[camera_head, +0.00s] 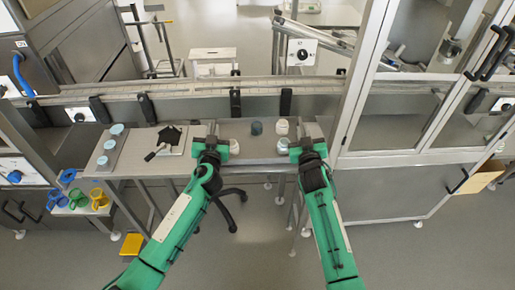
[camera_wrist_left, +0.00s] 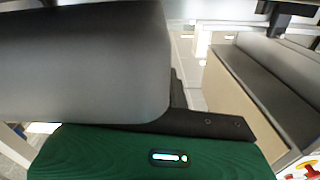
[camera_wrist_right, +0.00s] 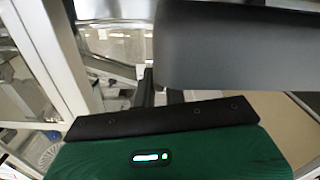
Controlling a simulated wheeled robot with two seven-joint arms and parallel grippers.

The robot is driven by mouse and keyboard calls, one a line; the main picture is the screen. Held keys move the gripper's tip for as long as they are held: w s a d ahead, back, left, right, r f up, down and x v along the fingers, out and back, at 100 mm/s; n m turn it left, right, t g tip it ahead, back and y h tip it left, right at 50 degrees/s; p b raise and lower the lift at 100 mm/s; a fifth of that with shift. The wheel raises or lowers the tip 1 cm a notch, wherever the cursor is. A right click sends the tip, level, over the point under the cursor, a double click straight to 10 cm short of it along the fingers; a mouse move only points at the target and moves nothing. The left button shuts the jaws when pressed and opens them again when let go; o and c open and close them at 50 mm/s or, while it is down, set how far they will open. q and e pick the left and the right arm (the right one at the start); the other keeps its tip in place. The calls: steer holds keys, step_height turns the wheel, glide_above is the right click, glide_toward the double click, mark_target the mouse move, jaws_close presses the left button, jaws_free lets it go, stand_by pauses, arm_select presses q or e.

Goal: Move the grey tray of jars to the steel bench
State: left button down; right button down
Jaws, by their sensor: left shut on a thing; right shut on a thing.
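The grey tray (camera_head: 258,153) is between my two grippers in the head view, roughly level, over or on the long grey bench top (camera_head: 135,166); I cannot tell whether it touches. My left gripper (camera_head: 212,132) is shut on the tray's left side. My right gripper (camera_head: 300,132) is shut on its right side. The tray's grey wall fills much of the left wrist view (camera_wrist_left: 80,65) and the right wrist view (camera_wrist_right: 240,45).
A black tool (camera_head: 168,137) and a small tray with pale blue-lidded jars (camera_head: 110,143) are left on the bench. Coloured cups (camera_head: 80,197) stand lower left. A conveyor rail (camera_head: 200,90) runs behind. A glazed steel cabinet (camera_head: 410,110) borders the right side.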

arm_select(q)
steer(key=shift+w+a+f+b, duration=0.1)
steer(key=shift+a+f+b, duration=0.25)
steer(key=shift+f, duration=0.25)
arm_select(e)
steer(key=shift+d+f, duration=0.35)
steer(key=shift+f, duration=0.2)
arm_select(q)
steer(key=c, duration=1.9)
jaws_free()
steer(key=shift+f, duration=0.15)
arm_select(e)
steer(key=c, duration=1.9)
jaws_free()
steer(key=shift+f, duration=0.15)
arm_select(q)
steer(key=o, duration=0.4)
steer(key=shift+c, duration=0.2)
arm_select(e)
steer(key=o, duration=0.4)
steer(key=shift+c, duration=0.2)
arm_select(q)
steer(key=shift+o, duration=0.4)
steer(key=shift+d, duration=0.25)
arm_select(e)
steer(key=shift+o, duration=0.4)
steer(key=shift+a, duration=0.2)
